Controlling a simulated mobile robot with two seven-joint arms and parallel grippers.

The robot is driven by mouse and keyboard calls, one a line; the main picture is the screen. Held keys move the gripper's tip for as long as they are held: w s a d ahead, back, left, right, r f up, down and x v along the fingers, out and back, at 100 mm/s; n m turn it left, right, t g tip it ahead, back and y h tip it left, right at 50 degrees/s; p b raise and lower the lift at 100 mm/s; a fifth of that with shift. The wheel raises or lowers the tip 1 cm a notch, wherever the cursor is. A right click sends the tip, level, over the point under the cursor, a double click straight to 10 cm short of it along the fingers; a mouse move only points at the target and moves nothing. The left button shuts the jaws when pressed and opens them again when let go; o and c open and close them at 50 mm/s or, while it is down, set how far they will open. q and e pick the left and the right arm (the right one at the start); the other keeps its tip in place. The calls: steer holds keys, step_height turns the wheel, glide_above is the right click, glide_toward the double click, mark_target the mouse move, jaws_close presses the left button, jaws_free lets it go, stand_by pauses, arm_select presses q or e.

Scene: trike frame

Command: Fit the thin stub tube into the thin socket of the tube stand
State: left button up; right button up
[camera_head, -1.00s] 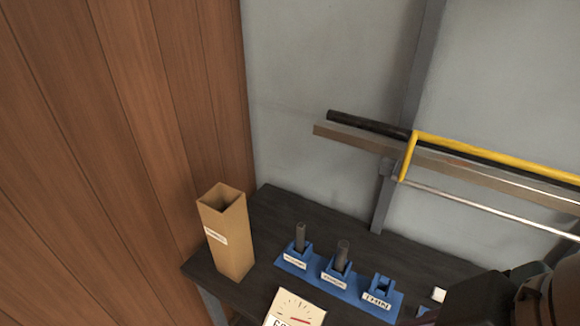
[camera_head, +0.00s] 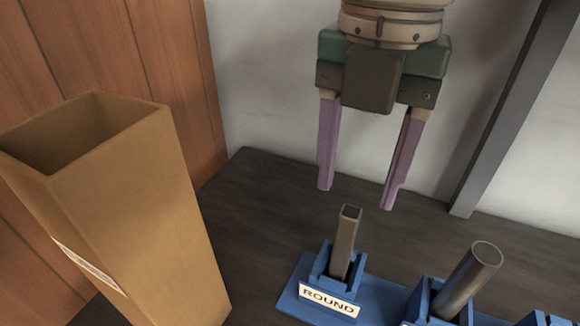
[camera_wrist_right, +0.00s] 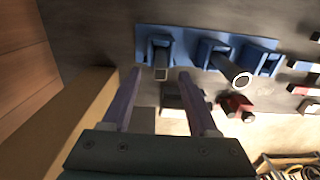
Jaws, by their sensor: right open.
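The blue tube stand (camera_head: 377,299) sits on the dark table. A slim, square-ended grey tube (camera_head: 345,240) stands in its left socket, labelled ROUND. A wider round tube (camera_head: 468,281) leans in the middle socket, whose label is cut off. The third socket (camera_wrist_right: 265,62) looks empty in the right wrist view and is mostly out of the head view. My right gripper (camera_head: 357,199) is open and empty, fingers pointing down, above the slim tube. In the right wrist view the slim tube's end (camera_wrist_right: 161,74) appears between the fingertips, not gripped. My left gripper is out of view.
A tall open cardboard box (camera_head: 140,215) stands close on the left, near the wooden wall. A grey post (camera_head: 510,110) rises behind the table at right. The right wrist view shows a red block (camera_wrist_right: 238,104) and other small items nearby.

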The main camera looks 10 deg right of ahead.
mark_target(355, 208)
step_height(355, 208, down, 5)
steer(key=shift+s+d+r, duration=0.1)
steer(key=shift+s+r, duration=0.05)
steer(key=shift+r, duration=0.05)
step_height(355, 208, down, 6)
steer(key=shift+r+b, duration=0.25)
steer(key=shift+b, duration=0.15)
jaws_close()
stand_by(0.4)
